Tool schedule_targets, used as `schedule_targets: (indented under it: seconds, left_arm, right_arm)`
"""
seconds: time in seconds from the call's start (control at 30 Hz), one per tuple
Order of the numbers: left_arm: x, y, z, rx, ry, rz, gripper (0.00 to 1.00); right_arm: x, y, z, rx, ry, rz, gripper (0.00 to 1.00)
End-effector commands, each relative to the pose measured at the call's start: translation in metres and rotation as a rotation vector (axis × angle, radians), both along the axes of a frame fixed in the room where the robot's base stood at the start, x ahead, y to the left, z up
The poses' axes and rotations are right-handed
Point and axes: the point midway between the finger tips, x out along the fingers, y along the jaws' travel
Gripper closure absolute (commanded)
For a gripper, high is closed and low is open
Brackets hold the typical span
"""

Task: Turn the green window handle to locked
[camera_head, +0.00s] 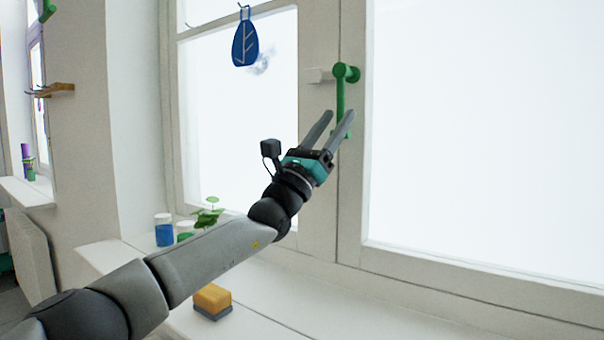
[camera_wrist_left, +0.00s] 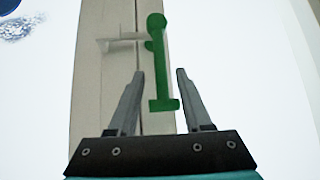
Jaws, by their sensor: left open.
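The green window handle (camera_head: 341,90) is on the white frame between the two window panes in the head view. Its round hub is at the top and its lever hangs straight down. My left gripper (camera_head: 334,118) is open at the lower part of the lever. In the left wrist view the green handle (camera_wrist_left: 158,65) shows between the two fingers of my left gripper (camera_wrist_left: 160,75), with gaps to both sides. The lower end of the lever has a short crosspiece. I cannot tell how far the fingertips reach in depth. My right gripper is not in view.
A white latch piece (camera_head: 318,75) sticks out left of the handle.

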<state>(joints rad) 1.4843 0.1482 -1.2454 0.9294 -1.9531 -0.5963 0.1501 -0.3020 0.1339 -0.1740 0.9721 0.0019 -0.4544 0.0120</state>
Motion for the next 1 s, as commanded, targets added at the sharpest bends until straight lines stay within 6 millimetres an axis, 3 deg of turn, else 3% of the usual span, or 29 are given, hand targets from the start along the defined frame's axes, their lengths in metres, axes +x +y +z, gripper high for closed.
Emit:
schedule_targets:
  seconds: [0.17,0.8,1.0]
  left_arm:
    - [-0.010,0.012,-0.016,0.000,0.003,-0.001,0.50]
    - [-0.054,0.061,-0.083,0.003,0.003,0.001,0.50]
    - [-0.060,0.067,-0.091,0.003,0.002,0.001,0.50]
  right_arm:
    - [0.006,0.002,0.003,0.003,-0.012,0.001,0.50]
    - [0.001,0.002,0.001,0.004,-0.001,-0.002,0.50]
    - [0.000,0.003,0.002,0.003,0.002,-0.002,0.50]
